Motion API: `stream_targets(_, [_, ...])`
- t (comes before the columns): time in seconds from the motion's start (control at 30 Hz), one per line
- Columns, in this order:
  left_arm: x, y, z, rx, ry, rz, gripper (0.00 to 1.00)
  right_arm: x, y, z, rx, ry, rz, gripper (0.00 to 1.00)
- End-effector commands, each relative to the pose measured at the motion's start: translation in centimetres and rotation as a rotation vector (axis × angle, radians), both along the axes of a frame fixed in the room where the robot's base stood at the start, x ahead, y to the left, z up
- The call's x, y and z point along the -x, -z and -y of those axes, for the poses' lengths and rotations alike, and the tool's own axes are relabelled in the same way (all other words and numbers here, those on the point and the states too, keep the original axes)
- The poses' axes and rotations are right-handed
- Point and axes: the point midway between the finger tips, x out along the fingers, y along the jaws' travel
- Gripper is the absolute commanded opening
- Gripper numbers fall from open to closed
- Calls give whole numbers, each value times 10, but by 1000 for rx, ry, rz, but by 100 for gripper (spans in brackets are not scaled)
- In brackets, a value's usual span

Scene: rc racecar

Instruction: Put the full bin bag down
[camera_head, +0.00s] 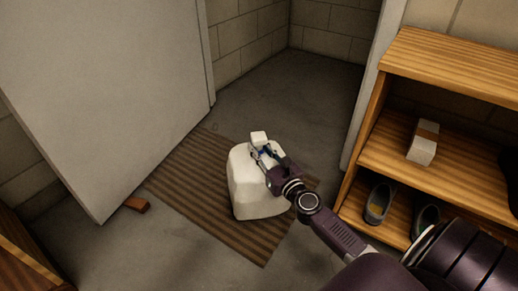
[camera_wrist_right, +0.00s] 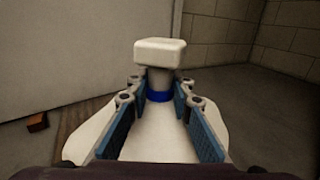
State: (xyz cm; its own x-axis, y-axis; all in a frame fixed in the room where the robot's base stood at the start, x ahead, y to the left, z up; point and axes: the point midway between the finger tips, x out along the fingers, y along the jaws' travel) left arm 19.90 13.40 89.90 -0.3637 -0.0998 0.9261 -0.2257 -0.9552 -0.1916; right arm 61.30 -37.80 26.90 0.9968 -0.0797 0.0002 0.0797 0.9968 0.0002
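The full bin bag (camera_head: 250,190) is a white, bulky sack. It looks upright and appears to rest on the striped brown mat (camera_head: 200,187). Its neck has a blue band (camera_wrist_right: 159,96) and a pale, block-like top (camera_wrist_right: 160,51), which also shows in the head view (camera_head: 259,138). My right gripper (camera_head: 267,157) is at the neck, above the bag's body. In the right wrist view its blue-padded fingers (camera_wrist_right: 160,100) stand apart on either side of the neck, with a visible gap. My left gripper is not in view.
A grey door (camera_head: 110,90) stands open at the left, with a wooden wedge (camera_head: 137,204) by its foot. A wooden shelf (camera_head: 400,165) at the right holds a small box (camera_head: 423,145) and shoes (camera_head: 378,203). The floor behind the mat is clear.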

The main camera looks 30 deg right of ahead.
Motion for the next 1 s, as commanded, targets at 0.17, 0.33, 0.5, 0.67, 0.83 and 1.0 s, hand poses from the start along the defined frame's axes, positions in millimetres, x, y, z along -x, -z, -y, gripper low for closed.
stream_targets(0.17, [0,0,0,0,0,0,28,0,0,0,0,0,-1,37])
stream_targets(0.33, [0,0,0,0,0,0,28,0,0,0,0,0,-1,37])
stream_targets(0.5, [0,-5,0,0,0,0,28,1,-4,0,0,-1,-1,37])
stream_targets(0.67, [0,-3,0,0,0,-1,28,22,-1,-2,-2,0,-4,37])
stream_targets(0.83, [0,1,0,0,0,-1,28,55,1,-5,-3,1,-4,37])
stream_targets(1.0, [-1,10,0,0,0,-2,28,86,2,-7,-3,2,-3,37])
